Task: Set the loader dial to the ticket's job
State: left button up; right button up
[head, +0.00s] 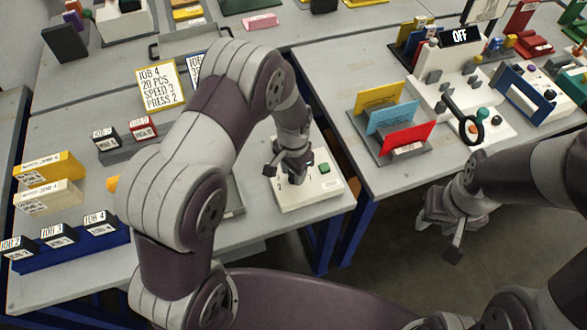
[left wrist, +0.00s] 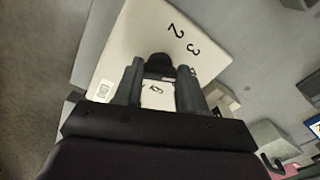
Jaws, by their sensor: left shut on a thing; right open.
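The ticket (head: 160,85), a yellow-framed card at the back of the left table, reads JOB 4, 20 PCS, SPEED 3, PRESS 2. A cream dial box (head: 325,191) with a green button stands at the table's right corner. My left gripper (head: 290,174) is down over it. In the left wrist view its fingers (left wrist: 158,82) are shut on the black dial knob (left wrist: 159,62), with numbers 2 and 3 printed beyond it on the box (left wrist: 128,45). The knob's pointer is hidden, so its setting cannot be read. My right gripper (head: 447,232) is open and empty over the floor.
A second card (head: 194,66) is partly hidden behind my left arm. A blue rack (head: 75,250) with job blocks stands at the front left. The right table holds a plotter machine (head: 450,85) showing OFF and a rack of coloured folders (head: 390,140). A gap separates the tables.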

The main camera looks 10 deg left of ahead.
aim_at(293, 174)
pick_arm(q)
jog(key=shift+w+r+m, duration=0.1)
jog(key=shift+w+m, duration=0.05)
jog(key=shift+m, duration=0.25)
jog(key=o, duration=1.1)
jog(key=shift+c, duration=0.2)
notch_tip(293, 174, up, 13)
jog(key=shift+f+b, duration=0.2)
jog(key=shift+b, duration=0.25)
